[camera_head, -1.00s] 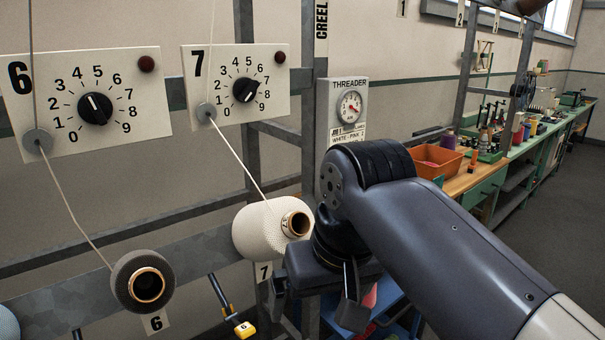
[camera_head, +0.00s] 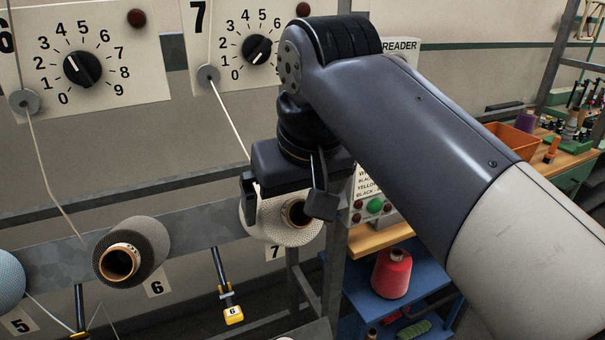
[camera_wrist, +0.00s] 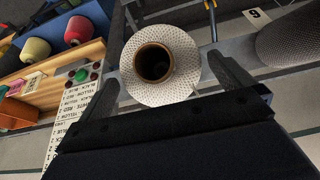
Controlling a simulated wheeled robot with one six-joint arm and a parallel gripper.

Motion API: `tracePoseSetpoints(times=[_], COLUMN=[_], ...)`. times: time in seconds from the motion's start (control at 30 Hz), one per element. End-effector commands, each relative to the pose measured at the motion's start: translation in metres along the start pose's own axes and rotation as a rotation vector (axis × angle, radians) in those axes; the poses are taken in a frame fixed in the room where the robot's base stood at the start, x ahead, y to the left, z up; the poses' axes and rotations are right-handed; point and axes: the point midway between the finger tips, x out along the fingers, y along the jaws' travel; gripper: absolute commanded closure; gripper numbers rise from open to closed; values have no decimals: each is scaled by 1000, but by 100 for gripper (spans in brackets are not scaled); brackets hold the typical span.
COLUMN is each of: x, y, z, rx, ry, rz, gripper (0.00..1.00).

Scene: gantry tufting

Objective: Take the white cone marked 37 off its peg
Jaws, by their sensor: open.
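A white cone (camera_head: 262,230) sits on the frame at the plate marked 7, a thread running up from it. Its brown tube end faces out, and I cannot read a 37 on it. My gripper (camera_head: 284,204) is open, its fingers at the left and right of the cone and partly hiding it. In the wrist view the cone (camera_wrist: 184,72) lies between the two open fingers, and my gripper (camera_wrist: 166,82) shows no clear contact with it.
A dark grey cone (camera_head: 150,240) sits left at plate 6, with a pale blue cone (camera_head: 8,282) farther left. A yellow-ended tool (camera_head: 233,314) hangs between plates 6 and 7. A red cone (camera_head: 391,274) stands on a blue shelf at lower right.

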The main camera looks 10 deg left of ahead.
Motion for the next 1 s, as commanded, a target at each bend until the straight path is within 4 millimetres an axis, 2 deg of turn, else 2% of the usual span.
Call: tracePoseSetpoints(times=[0.1,0.23,0.63,1.0], x=[18,30,36,36], y=[0,0,0,0], z=[0,0,0,0], rx=[0,0,0,0], ry=[-3,-1,0,1], rz=[0,0,0,0], gripper=[0,0,1,31])
